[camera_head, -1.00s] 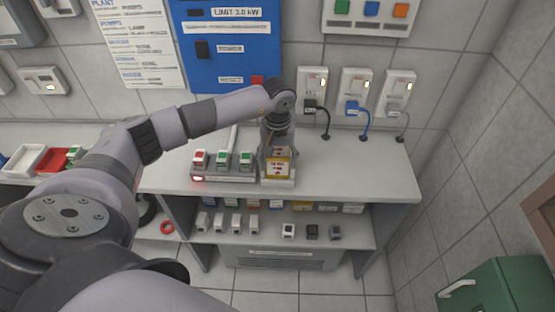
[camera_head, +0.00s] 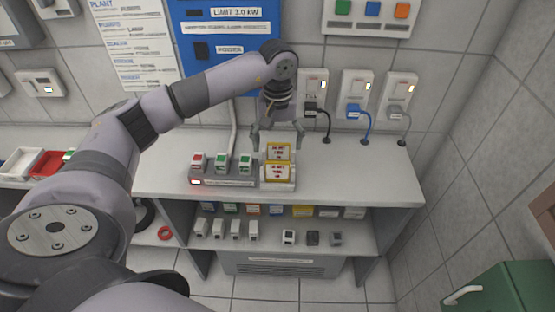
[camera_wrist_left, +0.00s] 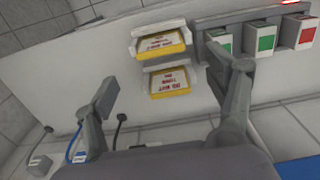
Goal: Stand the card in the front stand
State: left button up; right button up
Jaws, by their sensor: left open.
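A card (camera_head: 278,173) with red print and a yellow border rests leaning back in the white front stand (camera_head: 281,186) on the counter. A second, similar card (camera_head: 277,152) stands right behind it. In the left wrist view, which is upside down to the head view, the front card (camera_wrist_left: 158,43) is at the top and the back card (camera_wrist_left: 169,81) just below it. My left gripper (camera_head: 278,136) is open, with empty space between its fingers, above and behind both cards. Its fingers also show in the left wrist view (camera_wrist_left: 160,80), apart from the cards. My right gripper is not in view.
A grey rack (camera_head: 222,182) with red and green blocks stands just left of the stand. Plugged sockets (camera_head: 357,92) with cables are on the wall at the right. The counter's right part (camera_head: 360,175) is clear. A lower shelf (camera_head: 270,234) holds several small items.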

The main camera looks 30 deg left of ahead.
pick_arm(q)
jog(key=shift+r+b, duration=0.35)
jog(key=shift+r, duration=1.7)
jog(key=shift+d+f, duration=0.1)
